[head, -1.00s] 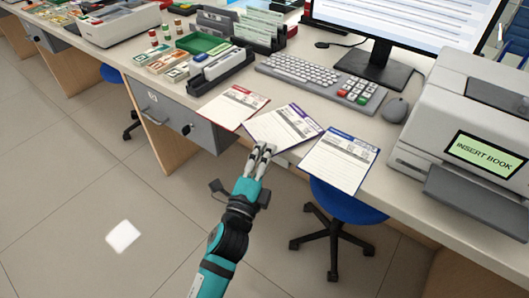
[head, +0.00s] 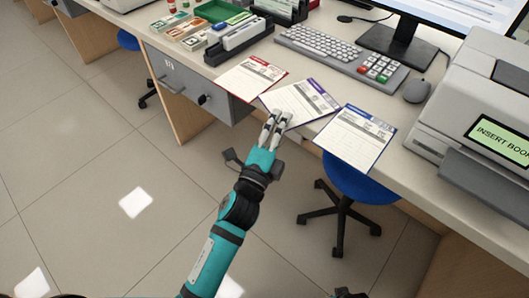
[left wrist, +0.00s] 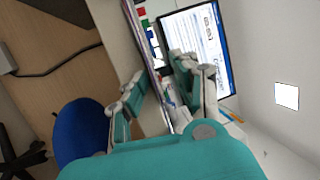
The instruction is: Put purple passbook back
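The purple passbook (head: 300,98), a white page with a purple strip at its right end, lies on the counter between the red-edged and blue-edged ones. Its near edge reaches the counter's front edge. My left gripper (head: 276,117) is at that near edge, its fingers overlapping the passbook's near left part. In the left wrist view the finger pairs of the gripper (left wrist: 158,88) stand apart, with a thin edge seen between them. It looks open; contact with the passbook cannot be told.
The red passbook (head: 251,78) lies left, the blue passbook (head: 355,138) right. A black holder (head: 238,44), a keyboard (head: 331,53), a mouse (head: 416,90) and a printer (head: 483,110) stand behind or beside them. A drawer unit (head: 197,90) and a blue stool (head: 357,184) are below.

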